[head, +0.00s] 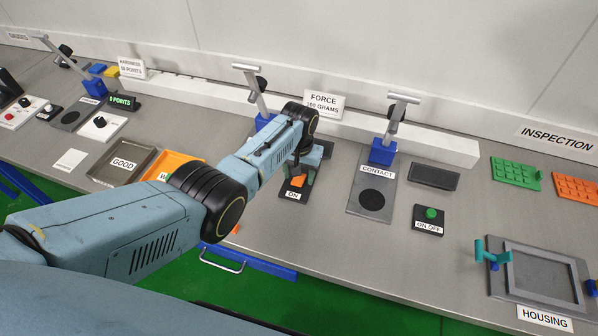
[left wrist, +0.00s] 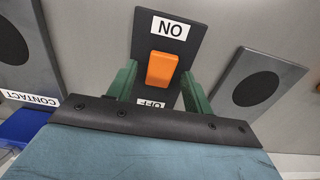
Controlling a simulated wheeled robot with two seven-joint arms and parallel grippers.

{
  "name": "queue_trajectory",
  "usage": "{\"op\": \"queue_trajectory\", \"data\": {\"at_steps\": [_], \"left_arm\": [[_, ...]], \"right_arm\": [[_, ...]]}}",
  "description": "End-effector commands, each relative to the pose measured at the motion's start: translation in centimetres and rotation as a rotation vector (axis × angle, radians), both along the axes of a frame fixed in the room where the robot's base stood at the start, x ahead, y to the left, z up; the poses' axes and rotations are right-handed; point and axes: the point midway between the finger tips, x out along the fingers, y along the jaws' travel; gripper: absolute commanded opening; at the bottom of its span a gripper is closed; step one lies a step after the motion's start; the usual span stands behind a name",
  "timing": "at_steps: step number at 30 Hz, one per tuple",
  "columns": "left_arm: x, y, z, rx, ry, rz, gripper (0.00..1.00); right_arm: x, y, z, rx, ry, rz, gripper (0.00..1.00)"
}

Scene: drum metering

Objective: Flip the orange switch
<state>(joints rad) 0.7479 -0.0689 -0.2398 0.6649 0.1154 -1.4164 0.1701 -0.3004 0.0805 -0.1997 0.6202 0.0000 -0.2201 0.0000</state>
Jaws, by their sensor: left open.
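The orange switch (left wrist: 162,69) sits on a dark plate (left wrist: 168,30) with an ON label at one end and a partly covered OFF label at the other. In the left wrist view both labels read upside down. My left gripper (left wrist: 159,90) is open, its green fingers on either side of the plate, with the switch between them. Whether they touch anything I cannot tell. In the head view the orange switch (head: 296,181) is partly hidden under my left gripper (head: 300,174), and the ON label shows in front. Which way the switch is tilted is unclear. My right gripper is out of view.
A CONTACT gauge stand (head: 371,180) stands to the right, beside a green ON/OFF button box (head: 429,219). A FORCE 100 GRAMS sign (head: 322,103) stands behind. An orange tray (head: 170,165) and the GOOD tray (head: 107,178) lie to the left. Clear bench lies in front of the CONTACT stand.

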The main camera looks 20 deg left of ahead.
Motion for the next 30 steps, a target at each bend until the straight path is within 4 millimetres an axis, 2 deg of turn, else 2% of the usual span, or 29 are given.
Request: {"op": "queue_trajectory", "data": {"at_steps": [4,8,15,21,25,30], "left_arm": [[0.1,0.0,0.7,0.000,-0.003,0.000,0.51],[0.1,0.0,2.6,0.000,-0.005,0.000,0.51],[0.2,0.0,7.9,-0.001,-0.006,0.000,0.51],[0.1,0.0,11.5,-0.001,-0.003,0.000,0.51],[0.1,0.0,12.8,-0.001,-0.002,0.000,0.51],[0.1,0.0,13.4,0.000,0.000,0.001,0.51]], "right_arm": [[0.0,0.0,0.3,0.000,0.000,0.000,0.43],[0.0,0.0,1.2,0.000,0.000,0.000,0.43],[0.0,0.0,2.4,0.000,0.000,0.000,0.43],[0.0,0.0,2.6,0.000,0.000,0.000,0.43],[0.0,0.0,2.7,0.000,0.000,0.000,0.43],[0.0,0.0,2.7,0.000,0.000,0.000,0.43]]}}
